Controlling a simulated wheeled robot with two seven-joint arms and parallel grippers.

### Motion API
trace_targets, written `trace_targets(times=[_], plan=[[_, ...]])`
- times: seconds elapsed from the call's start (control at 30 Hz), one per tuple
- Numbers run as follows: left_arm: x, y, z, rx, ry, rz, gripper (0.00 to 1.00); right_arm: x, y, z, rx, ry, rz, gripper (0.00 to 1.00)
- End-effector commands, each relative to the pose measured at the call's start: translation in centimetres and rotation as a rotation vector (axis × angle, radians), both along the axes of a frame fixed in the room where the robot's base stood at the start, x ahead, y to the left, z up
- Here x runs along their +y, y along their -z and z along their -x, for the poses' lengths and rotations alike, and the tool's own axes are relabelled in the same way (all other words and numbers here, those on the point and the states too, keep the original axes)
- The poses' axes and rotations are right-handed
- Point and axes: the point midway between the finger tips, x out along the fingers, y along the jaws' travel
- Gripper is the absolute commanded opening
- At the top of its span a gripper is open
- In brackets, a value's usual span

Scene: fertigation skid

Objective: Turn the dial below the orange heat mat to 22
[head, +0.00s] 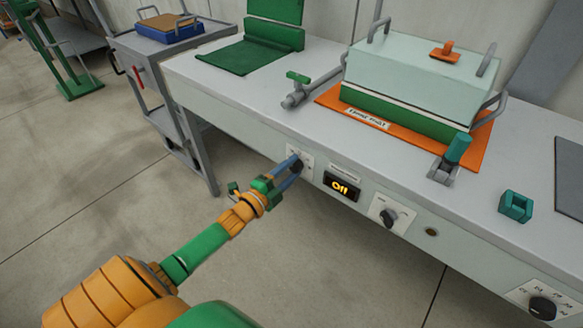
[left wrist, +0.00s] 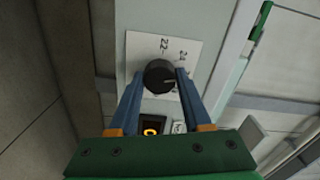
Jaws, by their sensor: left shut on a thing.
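The orange heat mat (head: 332,99) lies on the bench under a pale green lidded box. A black dial (left wrist: 157,76) on a white scale plate (left wrist: 136,50) sits on the bench's front panel, left of a display reading "Off" (head: 341,187). My left gripper (head: 294,168) is shut on this dial, with one blue finger on each side of it in the left wrist view. The numbers 22 and 24 show on the plate. The dial's light mark points to the right in that view, not at 22. My right gripper is out of view.
A knob (head: 388,217) is right of the display, and another dial (head: 542,307) is at the lower right. On the bench stand a pale green box (head: 400,78), a teal-handled clamp (head: 452,155) and a teal block (head: 515,206). A grey cart (head: 125,43) stands at the left.

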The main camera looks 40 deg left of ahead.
Motion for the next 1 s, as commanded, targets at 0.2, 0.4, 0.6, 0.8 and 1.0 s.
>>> trace_targets(times=[0.2, 0.4, 0.6, 0.8, 1.0], plan=[[0.0, -0.1, 0.0, 0.016, -0.001, 0.200, 0.00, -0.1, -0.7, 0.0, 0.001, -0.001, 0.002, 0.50], [0.1, -0.1, 0.0, 0.032, -0.002, 0.392, 0.00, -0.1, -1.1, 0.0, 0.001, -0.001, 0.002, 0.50], [0.1, -0.1, 0.0, 0.047, -0.002, 0.581, 0.00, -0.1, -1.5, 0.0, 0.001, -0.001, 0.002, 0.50], [0.0, 0.0, 0.0, 0.062, -0.002, 0.769, 0.00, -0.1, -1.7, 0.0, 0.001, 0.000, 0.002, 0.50], [0.0, 0.0, 0.0, 0.077, -0.002, 0.953, 0.00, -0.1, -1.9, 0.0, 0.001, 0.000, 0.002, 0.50]])
